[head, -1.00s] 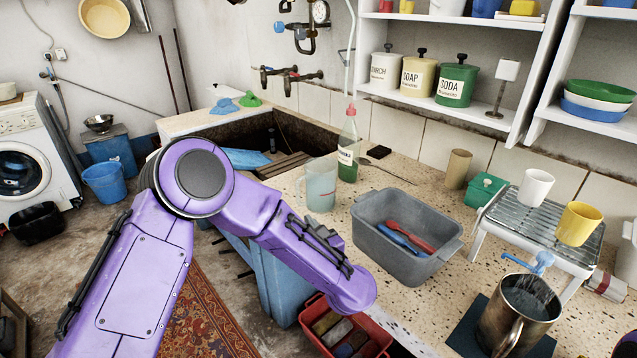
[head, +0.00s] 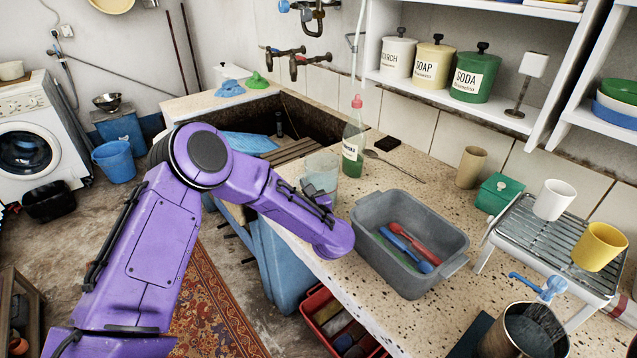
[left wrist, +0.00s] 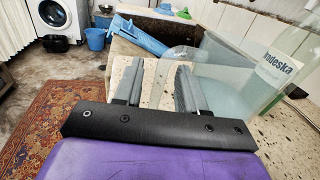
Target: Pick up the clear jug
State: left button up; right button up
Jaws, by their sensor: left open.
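The clear jug (head: 322,169) stands upright on the speckled stone counter, left of the green bottle (head: 353,145). My left gripper (head: 317,197) is just in front of it, low at the counter, and partly covers the jug's lower part. In the left wrist view my gripper (left wrist: 157,80) is open, its two grey fingers apart. The jug (left wrist: 228,75) shows there as a see-through wall close by, ahead and to the right. My right gripper is not in view.
A grey tub (head: 365,219) with red and blue brushes stands right of my arm. The sunken trough (head: 262,120) is to the left. A rack (head: 556,237) with two mugs and a metal pot (head: 522,335) are at right.

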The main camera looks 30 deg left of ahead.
pick_arm(q)
jog(key=shift+w+a, duration=0.1)
jog(key=shift+a, duration=0.2)
grip_shut()
jog(key=shift+d, duration=0.1)
dwell(1.1)
